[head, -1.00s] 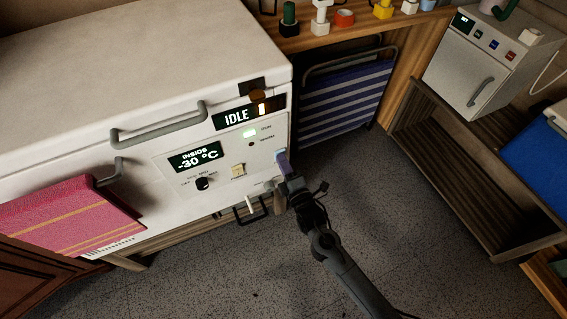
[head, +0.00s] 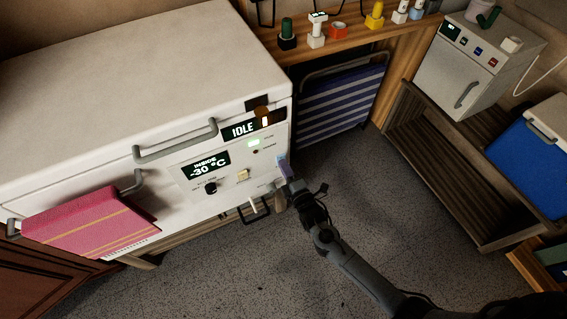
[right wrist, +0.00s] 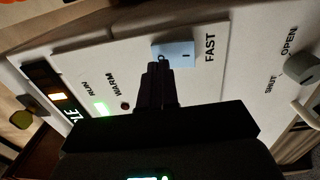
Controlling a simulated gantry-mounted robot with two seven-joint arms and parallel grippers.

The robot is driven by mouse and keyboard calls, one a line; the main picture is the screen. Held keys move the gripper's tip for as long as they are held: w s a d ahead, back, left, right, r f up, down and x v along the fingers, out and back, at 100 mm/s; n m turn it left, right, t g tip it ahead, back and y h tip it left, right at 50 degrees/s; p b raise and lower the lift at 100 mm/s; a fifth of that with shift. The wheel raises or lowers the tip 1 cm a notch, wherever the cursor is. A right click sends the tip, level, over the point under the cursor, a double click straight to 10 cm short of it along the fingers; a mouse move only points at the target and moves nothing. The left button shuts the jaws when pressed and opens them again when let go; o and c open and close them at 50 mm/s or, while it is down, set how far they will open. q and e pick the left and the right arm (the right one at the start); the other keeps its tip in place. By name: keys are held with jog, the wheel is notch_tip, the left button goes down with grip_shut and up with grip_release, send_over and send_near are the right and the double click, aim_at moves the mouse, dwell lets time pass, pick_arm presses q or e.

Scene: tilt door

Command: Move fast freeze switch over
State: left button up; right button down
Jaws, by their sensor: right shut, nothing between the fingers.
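The fast freeze switch (right wrist: 176,54) is a light blue rocker beside the word FAST on the white panel in the right wrist view. In the head view it shows small and pale (head: 281,160) near the right end of the freezer's control panel. My right gripper (right wrist: 160,72) is shut and empty, with its dark fingertips right at the switch's edge, partly covering it. I cannot tell whether they touch it. In the head view the same gripper (head: 288,178) is in front of the panel's right edge. My left gripper is not in view.
The white chest freezer (head: 120,90) has an IDLE display (head: 242,130), a -30 °C display (head: 205,164), a black knob (head: 211,188) and a beige switch (head: 243,175). A pink folded cloth (head: 85,222) hangs at its front. The floor (head: 350,200) to the right is open.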

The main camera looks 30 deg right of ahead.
pick_arm(q)
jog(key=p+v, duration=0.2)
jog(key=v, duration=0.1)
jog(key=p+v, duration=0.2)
jog(key=p, duration=0.1)
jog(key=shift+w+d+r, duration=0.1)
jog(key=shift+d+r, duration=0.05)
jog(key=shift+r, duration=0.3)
pick_arm(e)
jog(key=s+r, duration=0.1)
jog(key=s, duration=1.2)
jog(key=shift+a, duration=0.3)
jog(key=shift+w, duration=0.1)
